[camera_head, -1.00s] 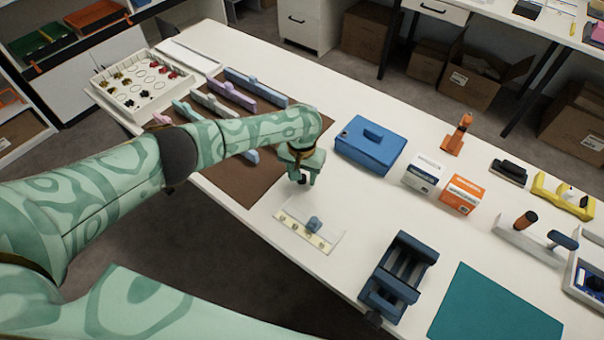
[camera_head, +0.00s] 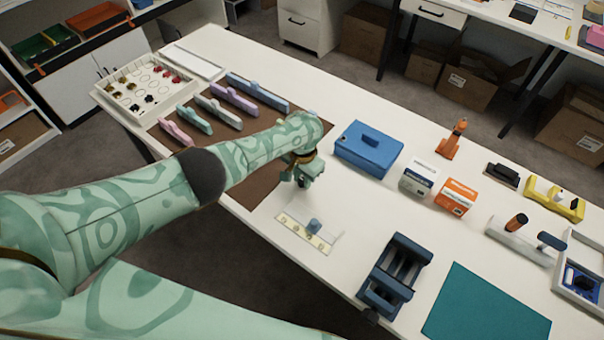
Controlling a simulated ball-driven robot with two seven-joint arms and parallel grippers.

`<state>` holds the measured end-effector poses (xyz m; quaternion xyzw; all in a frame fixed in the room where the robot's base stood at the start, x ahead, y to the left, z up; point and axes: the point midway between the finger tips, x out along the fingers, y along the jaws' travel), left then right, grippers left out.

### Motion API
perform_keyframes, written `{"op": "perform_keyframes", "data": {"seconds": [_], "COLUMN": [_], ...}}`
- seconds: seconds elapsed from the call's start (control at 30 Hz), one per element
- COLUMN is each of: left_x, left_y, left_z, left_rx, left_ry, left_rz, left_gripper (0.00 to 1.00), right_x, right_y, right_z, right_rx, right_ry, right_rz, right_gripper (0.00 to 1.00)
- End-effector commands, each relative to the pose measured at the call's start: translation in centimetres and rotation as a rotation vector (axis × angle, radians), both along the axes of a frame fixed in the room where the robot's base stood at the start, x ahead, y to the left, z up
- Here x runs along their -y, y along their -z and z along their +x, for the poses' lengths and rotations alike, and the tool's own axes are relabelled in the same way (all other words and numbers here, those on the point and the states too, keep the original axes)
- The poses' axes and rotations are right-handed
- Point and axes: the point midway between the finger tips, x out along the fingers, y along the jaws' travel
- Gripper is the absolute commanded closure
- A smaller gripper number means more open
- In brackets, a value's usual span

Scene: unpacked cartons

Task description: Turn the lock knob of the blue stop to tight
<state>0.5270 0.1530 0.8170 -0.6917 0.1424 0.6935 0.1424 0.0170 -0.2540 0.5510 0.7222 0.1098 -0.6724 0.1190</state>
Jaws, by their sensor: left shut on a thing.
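My left gripper (camera_head: 302,184) is just behind and above the plate, pointing down. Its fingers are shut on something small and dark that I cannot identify. The gripper looks apart from the blue piece. My right gripper is not in view.
A blue box (camera_head: 368,150) stands close right of my gripper. A dark blue vise-like fixture (camera_head: 395,276) and a teal mat (camera_head: 486,305) lie front right. Several coloured bars, including a long blue bar (camera_head: 258,91), lie on the brown mat (camera_head: 240,185) under my arm.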

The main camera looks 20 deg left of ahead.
Motion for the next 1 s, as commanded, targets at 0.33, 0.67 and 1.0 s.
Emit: {"op": "perform_keyframes", "data": {"seconds": [0.33,0.67,1.0], "left_x": [0.07,0.1,0.14], "left_y": [0.07,0.04,0.0], "left_z": [-0.03,0.03,0.06], "left_rx": [-0.001,0.001,0.003], "left_ry": [0.327,0.641,0.953], "left_rz": [-0.003,-0.003,-0.005], "left_gripper": [0.98,0.98,0.98], "right_x": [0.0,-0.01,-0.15], "right_y": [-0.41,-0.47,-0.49], "right_z": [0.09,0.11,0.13], "right_rx": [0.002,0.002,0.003], "right_ry": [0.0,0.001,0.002], "right_rz": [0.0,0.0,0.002], "right_gripper": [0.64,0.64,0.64]}}
